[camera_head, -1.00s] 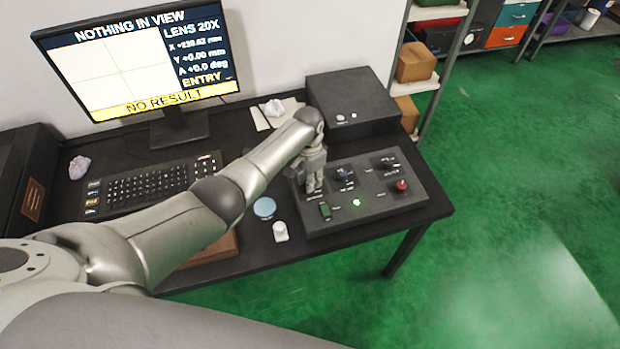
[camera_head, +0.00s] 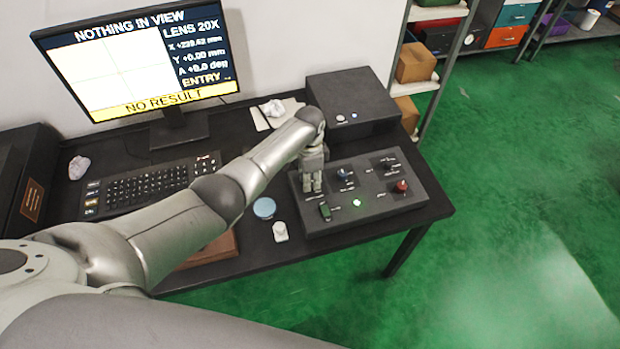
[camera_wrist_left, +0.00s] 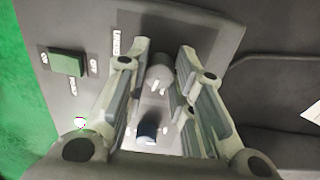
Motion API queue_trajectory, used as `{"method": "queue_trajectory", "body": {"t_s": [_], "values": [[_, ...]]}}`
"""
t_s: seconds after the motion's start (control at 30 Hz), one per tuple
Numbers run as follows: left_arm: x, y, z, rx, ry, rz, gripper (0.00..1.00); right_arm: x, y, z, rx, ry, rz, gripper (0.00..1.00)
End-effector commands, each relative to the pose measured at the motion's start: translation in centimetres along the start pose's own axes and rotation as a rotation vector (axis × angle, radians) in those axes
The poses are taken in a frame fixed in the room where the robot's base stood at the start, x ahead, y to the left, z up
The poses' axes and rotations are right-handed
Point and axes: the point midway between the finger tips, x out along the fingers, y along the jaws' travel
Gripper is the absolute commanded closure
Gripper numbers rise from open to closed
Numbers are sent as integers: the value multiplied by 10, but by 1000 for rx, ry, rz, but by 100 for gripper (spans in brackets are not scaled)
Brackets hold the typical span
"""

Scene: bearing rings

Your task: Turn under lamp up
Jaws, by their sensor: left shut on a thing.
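The control panel (camera_head: 385,208) lies on the right of the dark desk. My left gripper (camera_head: 313,187) points down at the panel's left part. In the left wrist view, a grey round knob (camera_wrist_left: 160,75) with light marks stands between the fingers of my left gripper (camera_wrist_left: 161,62), which is shut on it. A label partly readable as "Under" (camera_wrist_left: 116,45) is beside it. The fingers hide this knob in the head view. A blue knob (camera_head: 345,174) is to the right of the gripper and also shows in the left wrist view (camera_wrist_left: 147,131). My right gripper is not in view.
A green rocker switch (camera_head: 325,211), a lit green light (camera_head: 357,203) and a red knob (camera_head: 402,186) are on the panel. The monitor (camera_head: 125,60) reads "NOTHING IN VIEW" and "NO RESULT". A dark box (camera_head: 352,103) stands behind the panel, a keyboard (camera_head: 150,184) to the left.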

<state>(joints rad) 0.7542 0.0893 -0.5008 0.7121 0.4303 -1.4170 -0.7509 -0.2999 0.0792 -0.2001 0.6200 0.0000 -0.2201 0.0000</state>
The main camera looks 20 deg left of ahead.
Motion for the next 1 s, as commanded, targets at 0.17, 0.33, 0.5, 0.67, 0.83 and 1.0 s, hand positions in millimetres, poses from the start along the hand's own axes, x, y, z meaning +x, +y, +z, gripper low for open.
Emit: {"method": "queue_trajectory", "body": {"t_s": [0.17,0.33,0.5,0.67,0.83,1.0], "values": [[0,0,1,-1,-2,0,100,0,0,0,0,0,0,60],[0,0,1,-2,-2,0,56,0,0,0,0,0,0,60],[0,0,0,-2,-1,0,54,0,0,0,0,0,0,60],[0,0,0,-2,0,0,54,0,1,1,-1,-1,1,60],[-9,-1,0,-2,1,-2,54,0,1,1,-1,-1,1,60],[-32,-1,0,0,1,-3,54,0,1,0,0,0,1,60]]}}
